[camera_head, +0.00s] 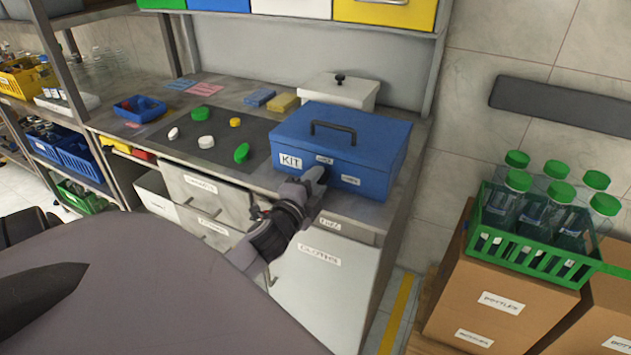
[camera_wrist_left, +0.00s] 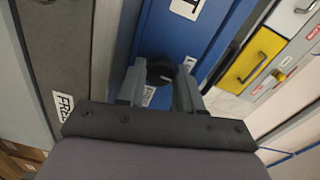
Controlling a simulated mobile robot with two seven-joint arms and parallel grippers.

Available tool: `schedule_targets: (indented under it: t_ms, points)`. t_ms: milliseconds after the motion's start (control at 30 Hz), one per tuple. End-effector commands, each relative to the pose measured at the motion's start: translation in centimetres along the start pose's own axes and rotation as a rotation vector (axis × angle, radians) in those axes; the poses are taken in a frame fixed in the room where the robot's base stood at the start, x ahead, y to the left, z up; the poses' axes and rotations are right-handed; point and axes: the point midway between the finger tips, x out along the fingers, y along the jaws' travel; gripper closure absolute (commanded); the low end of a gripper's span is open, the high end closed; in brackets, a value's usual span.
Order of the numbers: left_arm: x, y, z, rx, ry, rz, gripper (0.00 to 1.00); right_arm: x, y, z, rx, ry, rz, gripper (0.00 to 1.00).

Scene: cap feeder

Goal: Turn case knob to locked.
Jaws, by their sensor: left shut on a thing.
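The blue case (camera_head: 352,151) with a KIT label and a dark top handle stands closed on the counter at its right end. My left gripper (camera_head: 316,178) is at the front face of the case, between two small white labels. In the left wrist view, the black knob (camera_wrist_left: 160,70) on the blue case (camera_wrist_left: 205,38) sits between the two fingers of my left gripper (camera_wrist_left: 160,80). The fingers are shut on it. In the head view the gripper hides the knob, and I cannot read its setting. My right gripper is not in view.
A white lidded box (camera_head: 339,91) stands behind the case. A dark mat (camera_head: 215,130) with several green, white and yellow caps lies to its left. A green crate (camera_head: 530,247) of bottles stands on cardboard boxes (camera_head: 500,285) at the right. Drawers (camera_head: 208,190) are below the counter.

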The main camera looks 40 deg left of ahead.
Motion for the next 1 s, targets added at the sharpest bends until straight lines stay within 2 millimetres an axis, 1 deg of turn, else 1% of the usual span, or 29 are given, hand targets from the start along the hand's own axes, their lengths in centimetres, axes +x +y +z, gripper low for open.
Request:
schedule_targets:
  t_ms: [333,367,400,433,833,933,1000]
  points:
    - [-0.01,0.07,0.02,-0.006,-0.001,0.002,0.95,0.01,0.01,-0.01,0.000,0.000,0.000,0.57]
    - [-0.01,0.06,0.02,-0.006,-0.001,0.002,0.55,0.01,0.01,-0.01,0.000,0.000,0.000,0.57]
    - [-0.01,0.06,0.01,-0.006,-0.001,0.002,0.42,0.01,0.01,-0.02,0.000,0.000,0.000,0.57]
    - [-0.01,0.07,0.01,-0.006,-0.001,0.002,0.39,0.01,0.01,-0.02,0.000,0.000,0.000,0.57]
    - [-0.03,0.28,0.02,0.017,-0.002,0.005,0.39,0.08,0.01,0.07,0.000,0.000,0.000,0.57]
    - [-0.03,0.40,0.04,0.099,-0.005,0.005,0.39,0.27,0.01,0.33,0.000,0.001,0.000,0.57]
    - [-0.01,0.40,0.08,0.198,-0.009,0.004,0.39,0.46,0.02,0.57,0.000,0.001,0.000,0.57]
